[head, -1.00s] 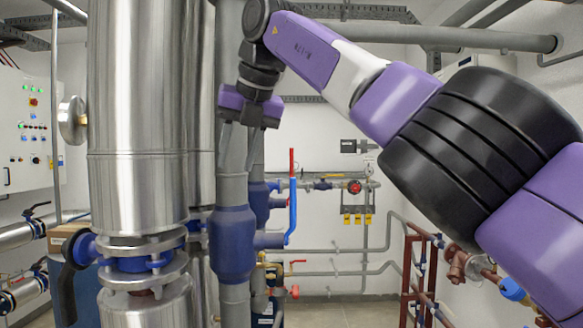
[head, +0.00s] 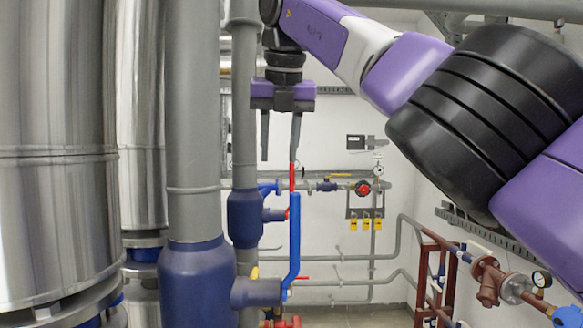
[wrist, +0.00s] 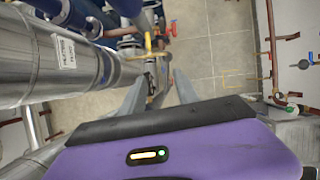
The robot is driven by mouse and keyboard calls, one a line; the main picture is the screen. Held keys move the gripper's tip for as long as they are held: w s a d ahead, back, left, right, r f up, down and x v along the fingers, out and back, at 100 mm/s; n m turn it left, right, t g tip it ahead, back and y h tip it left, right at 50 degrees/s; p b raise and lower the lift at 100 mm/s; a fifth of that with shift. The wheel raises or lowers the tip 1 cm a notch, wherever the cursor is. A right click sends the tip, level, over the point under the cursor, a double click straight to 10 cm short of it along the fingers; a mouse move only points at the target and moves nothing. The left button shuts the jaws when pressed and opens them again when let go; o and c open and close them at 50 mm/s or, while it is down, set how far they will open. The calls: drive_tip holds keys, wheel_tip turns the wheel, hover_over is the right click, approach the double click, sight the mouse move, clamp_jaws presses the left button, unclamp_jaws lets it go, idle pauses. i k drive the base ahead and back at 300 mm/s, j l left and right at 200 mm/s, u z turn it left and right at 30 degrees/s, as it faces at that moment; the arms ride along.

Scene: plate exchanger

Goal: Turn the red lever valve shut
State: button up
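The red lever (head: 292,178) stands upright in the head view. It belongs to a blue valve body (head: 245,218) on a grey vertical pipe. Its lower part is largely hidden behind the upright blue lever (head: 294,235) of a nearer blue valve (head: 197,285). My gripper (head: 280,152) points down with its fingers apart and nothing visible between them. Its right fingertip overlaps the top of the red lever in the picture; I cannot tell whether they touch. The wrist view shows the spread fingers (wrist: 160,82) above pipework and floor; the red lever is not clearly identifiable there.
Large steel cylinders (head: 55,150) fill the left. A wall pipe with a round red valve (head: 363,189) runs behind. A brown pipe frame (head: 428,262) stands at right. The wrist view shows an open tiled floor (wrist: 215,60) below.

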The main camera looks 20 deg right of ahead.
sight(290, 182)
drive_tip(key=i+l, duration=0.2)
drive_tip(key=i, duration=0.25)
drive_tip(key=i+l, duration=0.25)
drive_tip(key=i, duration=0.2)
